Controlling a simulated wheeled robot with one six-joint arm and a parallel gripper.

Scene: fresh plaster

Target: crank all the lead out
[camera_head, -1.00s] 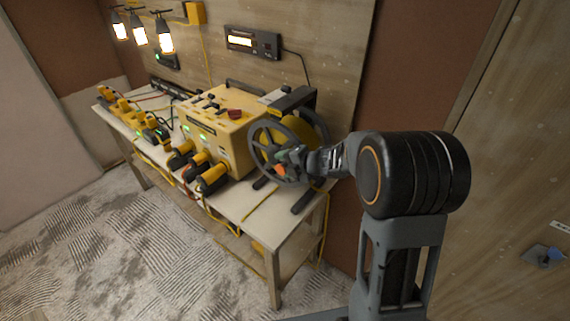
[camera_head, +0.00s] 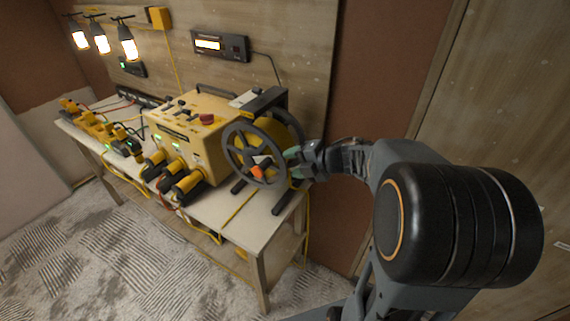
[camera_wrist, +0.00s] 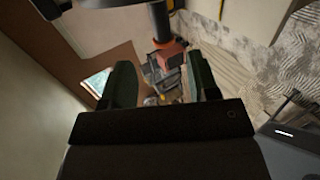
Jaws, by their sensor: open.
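A cable reel with a dark spoked wheel (camera_head: 231,150) and a yellow drum stands at the right end of the workbench. An orange crank knob (camera_head: 257,171) sticks out from the lower part of the wheel. The knob also shows in the wrist view (camera_wrist: 168,56), ahead of the fingers on a dark shaft. My gripper (camera_head: 292,160) is open, at the right side of the wheel in the head view. In the wrist view my gripper (camera_wrist: 155,88) has its two fingers apart with nothing clearly held between them. How much lead is on the drum cannot be told.
A yellow power box (camera_head: 190,125) with yellow plugs stands left of the reel. The workbench (camera_head: 240,226) has a pencil-like yellow stick on its front right. A display (camera_head: 221,45) and lit lamps hang at the wall. The carpet in front is clear.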

